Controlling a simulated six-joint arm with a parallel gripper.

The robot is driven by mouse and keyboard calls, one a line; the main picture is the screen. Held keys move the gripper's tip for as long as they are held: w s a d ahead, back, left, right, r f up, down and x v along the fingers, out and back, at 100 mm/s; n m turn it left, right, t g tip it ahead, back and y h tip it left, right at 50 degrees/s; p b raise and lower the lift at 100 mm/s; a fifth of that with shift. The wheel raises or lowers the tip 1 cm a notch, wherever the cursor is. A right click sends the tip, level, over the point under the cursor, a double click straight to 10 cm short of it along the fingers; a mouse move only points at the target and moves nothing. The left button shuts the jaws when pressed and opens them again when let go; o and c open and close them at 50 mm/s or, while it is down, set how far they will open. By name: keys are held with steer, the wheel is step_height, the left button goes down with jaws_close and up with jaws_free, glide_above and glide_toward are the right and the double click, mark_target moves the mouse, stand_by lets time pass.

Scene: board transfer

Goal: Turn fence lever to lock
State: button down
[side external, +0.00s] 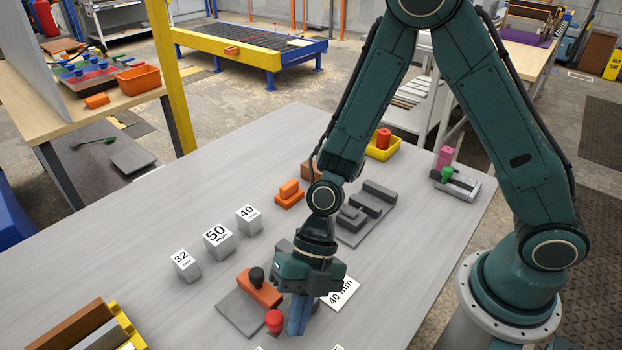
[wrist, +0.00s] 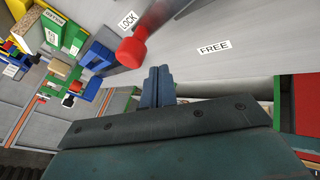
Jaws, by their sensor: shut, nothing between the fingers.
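The fence lever's red knob (wrist: 131,52) shows in the wrist view, with a short red stem beside the LOCK label (wrist: 127,20). The FREE label (wrist: 214,47) lies to the right. The knob is much nearer LOCK than FREE. My gripper (wrist: 160,72) is shut and empty, its blue fingertips just right of the knob; I cannot tell whether they touch. In the side view a red knob (side external: 274,321) stands immediately left of my gripper (side external: 297,328), by a grey plate (side external: 240,315) with an orange block (side external: 259,288) and a black knob (side external: 257,275).
Grey blocks marked 32 (side external: 187,266), 50 (side external: 219,241) and 40 (side external: 249,219) stand behind to the left. A 40 mm card (side external: 342,291) lies right of my gripper. A dark stepped fixture (side external: 366,212) is farther back.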

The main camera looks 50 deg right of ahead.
steer(key=shift+s+d, duration=0.2)
steer(key=shift+s, duration=0.2)
steer(key=shift+s+d, duration=0.2)
steer(key=shift+s, duration=0.25)
steer(key=shift+s+d, duration=0.2)
steer(key=shift+s, duration=0.25)
steer(key=s+d+r, duration=0.3)
steer(key=d+r, duration=0.2)
steer(key=r, duration=0.3)
steer(key=shift+d, duration=0.15)
steer(key=shift+w+d, duration=0.1)
steer(key=s+d+r+m+t+h, duration=0.1)
steer(key=d+r+m+t+h, duration=0.2)
steer(key=d+r+m, duration=0.5)
steer(key=s+d+r+m+t+h, duration=0.1)
steer(key=d+r+m+t+h, duration=0.3)
steer(key=m, duration=1.8)
steer(key=shift+d+r+m+t, duration=0.45)
steer(key=shift+d+r, duration=2)
steer(key=shift+d, duration=0.9)
